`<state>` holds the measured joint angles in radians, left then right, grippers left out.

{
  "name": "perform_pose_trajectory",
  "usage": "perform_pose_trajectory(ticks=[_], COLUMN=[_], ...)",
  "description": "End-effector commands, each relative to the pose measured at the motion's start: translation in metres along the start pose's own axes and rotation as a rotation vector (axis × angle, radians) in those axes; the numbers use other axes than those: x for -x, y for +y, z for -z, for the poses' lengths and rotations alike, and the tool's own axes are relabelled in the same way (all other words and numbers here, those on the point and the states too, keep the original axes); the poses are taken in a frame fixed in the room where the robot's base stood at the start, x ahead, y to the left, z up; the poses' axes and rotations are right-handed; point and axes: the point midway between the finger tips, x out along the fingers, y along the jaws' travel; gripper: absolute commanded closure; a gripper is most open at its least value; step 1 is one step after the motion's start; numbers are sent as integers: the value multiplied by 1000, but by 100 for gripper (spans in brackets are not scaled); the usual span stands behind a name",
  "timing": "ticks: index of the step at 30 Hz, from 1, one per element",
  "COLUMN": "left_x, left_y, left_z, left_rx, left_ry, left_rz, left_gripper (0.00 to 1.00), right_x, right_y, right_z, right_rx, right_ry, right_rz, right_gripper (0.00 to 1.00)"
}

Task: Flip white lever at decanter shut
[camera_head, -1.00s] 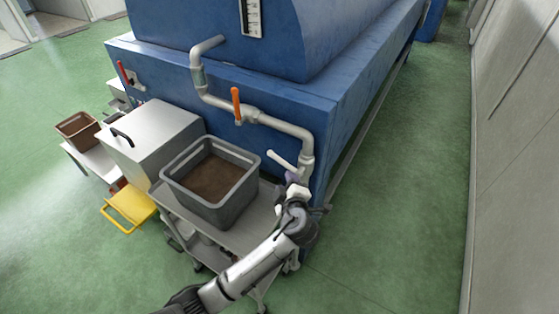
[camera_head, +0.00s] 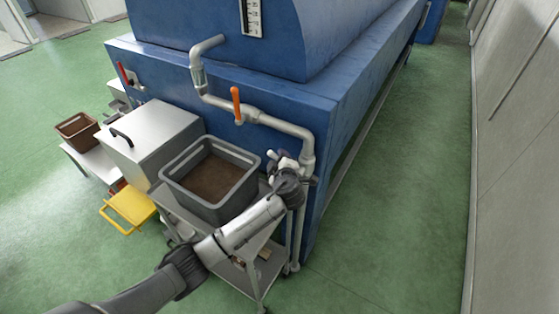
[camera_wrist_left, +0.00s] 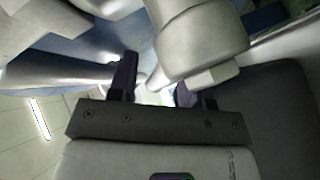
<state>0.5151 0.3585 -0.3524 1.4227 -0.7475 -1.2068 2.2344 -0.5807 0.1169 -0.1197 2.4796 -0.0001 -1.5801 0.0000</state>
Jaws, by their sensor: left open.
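The white lever (camera_head: 271,154) is on the grey pipe at the decanter's near right corner. Only its pale tip shows in the head view; the rest is hidden behind my left gripper (camera_head: 281,157). My left gripper is at the lever, with its arm reaching up from the lower left. In the left wrist view, its two dark fingers (camera_wrist_left: 155,88) stand apart, with pale pipe or lever parts between and beyond them. I cannot tell whether they touch the lever. My right gripper is not in view.
The blue decanter (camera_head: 240,88) fills the back. An orange lever (camera_head: 236,104) stands upright on the grey pipe (camera_head: 285,128). A grey crate (camera_head: 222,211) of brown material sits on a cart (camera_head: 178,207) below. The green floor to the right is clear.

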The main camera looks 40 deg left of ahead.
Motion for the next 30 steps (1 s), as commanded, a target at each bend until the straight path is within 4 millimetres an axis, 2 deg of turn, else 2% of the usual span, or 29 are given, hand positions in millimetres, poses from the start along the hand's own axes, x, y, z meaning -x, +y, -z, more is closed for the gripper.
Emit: perform_pose_trajectory(ticks=[8, 21, 30], left_x=[0, 0, 0], left_y=[0, 0, 0], left_z=[0, 0, 0], left_rx=[0, 0, 0], left_ry=[0, 0, -1], left_rz=[0, 0, 0], left_gripper=[57, 99, 100], right_x=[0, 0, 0], right_y=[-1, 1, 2], right_z=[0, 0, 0], right_rx=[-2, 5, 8], right_ry=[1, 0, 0], right_rz=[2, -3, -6], right_gripper=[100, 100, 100])
